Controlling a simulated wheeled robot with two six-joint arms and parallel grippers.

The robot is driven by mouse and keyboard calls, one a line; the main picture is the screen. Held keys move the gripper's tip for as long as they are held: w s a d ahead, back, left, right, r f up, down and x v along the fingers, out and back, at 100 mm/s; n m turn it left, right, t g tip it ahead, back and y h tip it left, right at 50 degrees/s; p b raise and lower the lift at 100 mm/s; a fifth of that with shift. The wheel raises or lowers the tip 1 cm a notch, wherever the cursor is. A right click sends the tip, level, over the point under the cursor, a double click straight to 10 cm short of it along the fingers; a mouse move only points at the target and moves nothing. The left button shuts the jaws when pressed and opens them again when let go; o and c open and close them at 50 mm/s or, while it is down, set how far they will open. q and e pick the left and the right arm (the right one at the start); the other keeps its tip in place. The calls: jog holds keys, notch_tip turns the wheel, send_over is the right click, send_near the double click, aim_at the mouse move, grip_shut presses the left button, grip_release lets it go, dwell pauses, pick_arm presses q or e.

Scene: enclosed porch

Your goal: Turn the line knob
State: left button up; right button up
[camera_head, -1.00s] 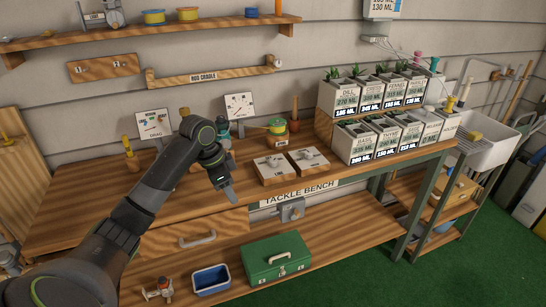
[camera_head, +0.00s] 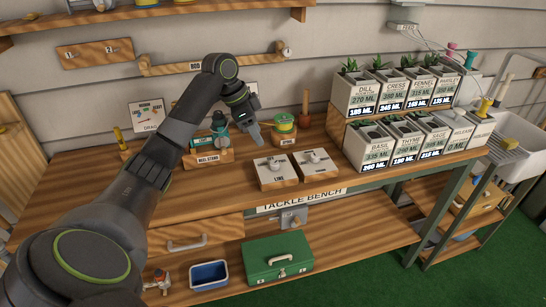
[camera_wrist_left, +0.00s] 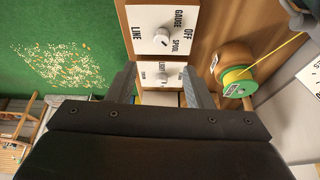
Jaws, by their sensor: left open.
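The left white knob box (camera_head: 272,176) on a wooden base lies flat on the bench, with LINE printed at its front. Its pale round knob (camera_wrist_left: 162,38) shows in the upper middle of the left wrist view, with the words OFF, GAUGE, SPOOL and LINE around it. A second knob box (camera_head: 316,166) stands just right of it; in the wrist view its knob (camera_wrist_left: 162,76) appears between my fingers. My left gripper (camera_head: 256,136) is open and empty, above and behind the left box and apart from both knobs. My right gripper is out of view.
A green-and-yellow line spool (camera_head: 284,124) and a reel stand (camera_head: 208,158) stand behind the boxes. Labelled planters (camera_head: 372,150) stand to the right. A green tackle box (camera_head: 278,258) and a blue tray (camera_head: 209,276) sit on the lower shelf. The bench front left is clear.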

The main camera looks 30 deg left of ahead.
aim_at(275, 163)
pick_arm(q)
jog(key=p+x, duration=0.1)
jog(key=x, duration=1)
jog(key=shift+w+f, duration=0.15)
jog(key=shift+w, duration=0.05)
jog(key=shift+w+d+f, duration=0.1)
jog(key=shift+f, duration=0.2)
jog(key=c, duration=1)
jog(key=shift+p, duration=0.3)
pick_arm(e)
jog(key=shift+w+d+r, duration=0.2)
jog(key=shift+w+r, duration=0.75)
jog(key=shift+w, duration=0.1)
